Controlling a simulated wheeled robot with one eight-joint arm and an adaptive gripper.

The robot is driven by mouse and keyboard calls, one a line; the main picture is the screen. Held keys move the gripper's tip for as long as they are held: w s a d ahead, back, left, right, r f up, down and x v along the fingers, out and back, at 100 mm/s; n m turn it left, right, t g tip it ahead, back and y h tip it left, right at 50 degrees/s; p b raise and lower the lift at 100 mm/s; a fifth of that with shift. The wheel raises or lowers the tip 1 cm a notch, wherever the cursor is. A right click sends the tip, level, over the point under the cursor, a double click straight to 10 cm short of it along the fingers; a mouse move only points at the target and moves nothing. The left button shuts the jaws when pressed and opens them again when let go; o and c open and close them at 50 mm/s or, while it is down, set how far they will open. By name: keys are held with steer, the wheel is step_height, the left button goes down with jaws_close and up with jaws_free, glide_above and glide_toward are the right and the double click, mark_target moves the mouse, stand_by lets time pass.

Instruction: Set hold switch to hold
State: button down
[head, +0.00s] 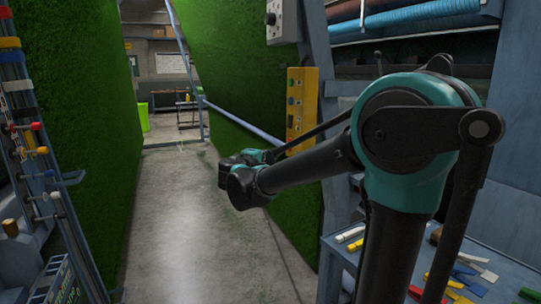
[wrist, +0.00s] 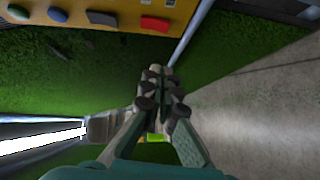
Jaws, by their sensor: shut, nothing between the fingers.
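A yellow control panel (head: 311,88) is mounted on the post right of the turf aisle in the head view. In the wrist view the panel (wrist: 125,20) crosses the top edge. In the head view my arm partly hides the gripper.
A grey box with knobs (head: 284,20) hangs above the panel. Green turf walls (head: 70,100) flank a clear concrete aisle (head: 185,220). A blue bench (head: 345,262) with small coloured pieces stands at right. A rack of coloured-handled tools (head: 30,140) stands at left.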

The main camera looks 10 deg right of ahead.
steer(key=w+d+f, duration=0.1)
steer(key=w+d, duration=0.6)
steer(key=w, duration=0.1)
steer(key=shift+w+d, duration=0.2)
steer(key=shift+d, duration=0.05)
steer(key=shift+f, duration=0.1)
